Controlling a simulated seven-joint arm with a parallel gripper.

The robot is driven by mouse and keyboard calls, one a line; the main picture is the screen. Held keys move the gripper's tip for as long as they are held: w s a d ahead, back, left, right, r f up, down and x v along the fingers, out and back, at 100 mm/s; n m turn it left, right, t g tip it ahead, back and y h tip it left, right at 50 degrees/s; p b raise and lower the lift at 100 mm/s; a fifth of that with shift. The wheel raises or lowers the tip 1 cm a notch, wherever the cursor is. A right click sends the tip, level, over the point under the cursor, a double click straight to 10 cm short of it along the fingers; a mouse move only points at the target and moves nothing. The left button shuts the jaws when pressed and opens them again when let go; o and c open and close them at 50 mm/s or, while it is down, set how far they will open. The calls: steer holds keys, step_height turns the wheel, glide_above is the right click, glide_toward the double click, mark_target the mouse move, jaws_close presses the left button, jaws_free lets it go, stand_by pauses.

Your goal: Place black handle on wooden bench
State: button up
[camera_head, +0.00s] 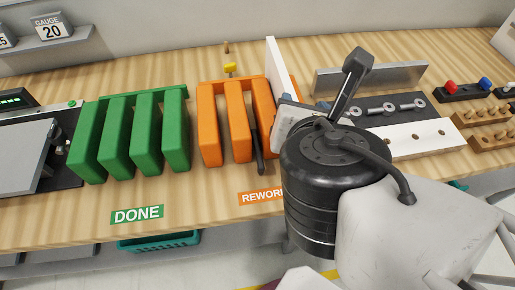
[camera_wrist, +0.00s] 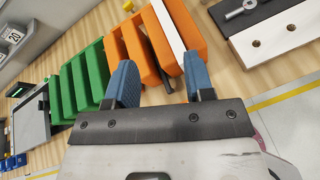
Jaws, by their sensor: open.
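A thin black handle (camera_head: 258,152) stands out at the front of the orange rack (camera_head: 238,128), between two of its right-hand dividers. In the wrist view it is a dark bar (camera_wrist: 158,66) among the orange dividers (camera_wrist: 133,45), just beyond the gap between my fingers. My gripper (camera_wrist: 160,82) is open, with blue fingers spread apart and nothing between them. In the head view my wrist hides most of the gripper, just right of the orange rack. The wooden bench (camera_head: 205,215) runs under everything, with bare wood in front of the racks.
A white panel (camera_head: 279,68) stands upright in the orange rack. A green rack (camera_head: 145,135) is to its left, with a DONE label (camera_head: 137,215) in front. A REWORK label lies before the orange rack. A dark tool board (camera_head: 385,107) and a white drilled strip (camera_head: 430,138) are at right.

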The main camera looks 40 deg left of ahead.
steer(key=shift+s+a+n+g+y, duration=0.6)
steer(key=shift+s+a+n+y, duration=0.4)
steer(key=shift+s+a+n, duration=0.8)
steer(key=n, duration=0.1)
glide_toward(262, 168)
steer(key=x, duration=0.4)
steer(key=shift+a+f, duration=0.15)
steer(key=shift+x, duration=1.25)
steer(key=shift+w+a, duration=0.1)
steer(key=shift+x, duration=2.55)
steer(key=shift+w, duration=0.1)
